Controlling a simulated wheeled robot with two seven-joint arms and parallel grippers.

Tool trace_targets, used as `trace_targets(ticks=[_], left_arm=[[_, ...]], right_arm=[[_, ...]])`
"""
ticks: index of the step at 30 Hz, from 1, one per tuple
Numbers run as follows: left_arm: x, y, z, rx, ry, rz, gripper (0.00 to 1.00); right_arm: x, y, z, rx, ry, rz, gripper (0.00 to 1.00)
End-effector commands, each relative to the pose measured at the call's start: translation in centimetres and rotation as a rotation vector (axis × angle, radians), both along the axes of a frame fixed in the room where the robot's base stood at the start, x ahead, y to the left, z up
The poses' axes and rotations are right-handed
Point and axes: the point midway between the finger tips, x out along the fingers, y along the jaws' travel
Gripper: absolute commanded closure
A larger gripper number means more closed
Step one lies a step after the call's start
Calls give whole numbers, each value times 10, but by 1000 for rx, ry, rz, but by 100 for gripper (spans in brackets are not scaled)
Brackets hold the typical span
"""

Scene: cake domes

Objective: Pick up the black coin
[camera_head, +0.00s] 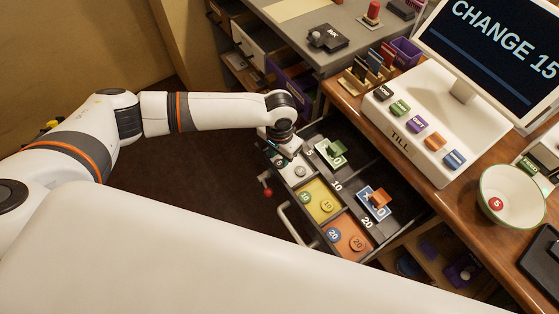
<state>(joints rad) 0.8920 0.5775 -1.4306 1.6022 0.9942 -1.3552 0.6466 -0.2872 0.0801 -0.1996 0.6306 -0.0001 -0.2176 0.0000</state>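I cannot make out a black coin in the head view. An open till drawer (322,235) holds coins in coloured compartments. Yellow coins (327,205) lie in the yellow compartment and orange coins (357,243) in the orange one. Light coins (300,171) lie in the whitish compartment at the drawer's far left. My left gripper (285,151) is over that far left end, close above the whitish compartment. Its fingers are small and partly hidden, so I cannot tell whether they are open or hold anything. My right gripper is not in view.
Green notes (333,151) and a blue note with an orange block (375,202) lie in the drawer's right row. A till (435,125) stands on the wooden counter. A bowl (518,195) there holds a red coin (496,204). A red-knobbed lever (267,193) sits left of the drawer.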

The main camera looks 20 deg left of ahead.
Motion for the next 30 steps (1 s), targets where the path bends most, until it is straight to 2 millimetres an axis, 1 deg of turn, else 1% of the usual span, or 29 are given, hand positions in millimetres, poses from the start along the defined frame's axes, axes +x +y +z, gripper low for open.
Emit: trace_targets(ticks=[3,6,12,19,20,24,25,30], left_arm=[[0,0,-15,2,1,1,66],[0,0,-21,1,0,0,66],[0,0,-22,1,0,-1,66],[0,0,-22,0,0,0,66],[0,0,-23,0,0,-1,68],[0,0,-23,1,0,-1,91],[0,0,-23,1,0,-1,94],[0,0,-22,1,-1,0,94]], right_arm=[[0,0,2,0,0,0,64],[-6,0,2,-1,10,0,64],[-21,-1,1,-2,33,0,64],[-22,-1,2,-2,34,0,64],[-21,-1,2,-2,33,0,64],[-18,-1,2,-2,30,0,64],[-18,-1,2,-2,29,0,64],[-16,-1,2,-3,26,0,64]])
